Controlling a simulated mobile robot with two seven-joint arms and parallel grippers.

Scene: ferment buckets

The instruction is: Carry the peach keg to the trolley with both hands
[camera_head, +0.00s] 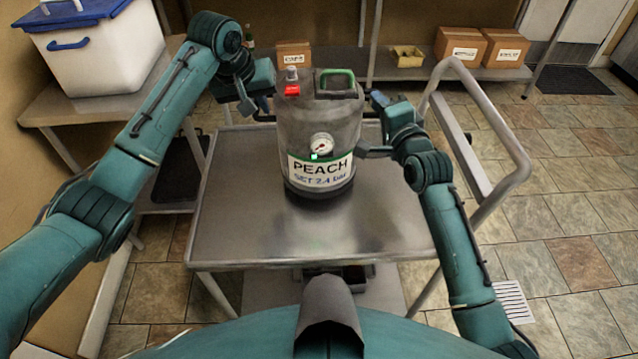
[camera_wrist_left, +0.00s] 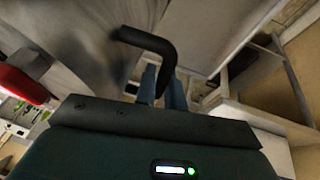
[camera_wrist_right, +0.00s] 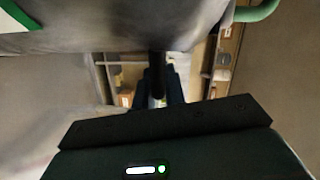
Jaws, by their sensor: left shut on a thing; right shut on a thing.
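The grey peach keg (camera_head: 318,125) is upright over the middle of the steel trolley top (camera_head: 240,225). Its label reads PEACH, and it has a gauge, a red-based valve and a green top handle. I cannot tell if its base touches the trolley. My left gripper (camera_head: 262,108) is shut on the keg's left side handle. In the left wrist view that black handle (camera_wrist_left: 150,42) runs into the fingers (camera_wrist_left: 161,86). My right gripper (camera_head: 372,125) is shut on the right side handle, whose black bar (camera_wrist_right: 157,72) shows between the fingers (camera_wrist_right: 160,92) in the right wrist view.
A trolley push rail (camera_head: 505,140) rises on the right side. A side table (camera_head: 60,103) at the left holds a white cooler (camera_head: 100,50) with a blue lid. Cardboard boxes (camera_head: 460,47) stand on a low back shelf. Tiled floor lies open at right.

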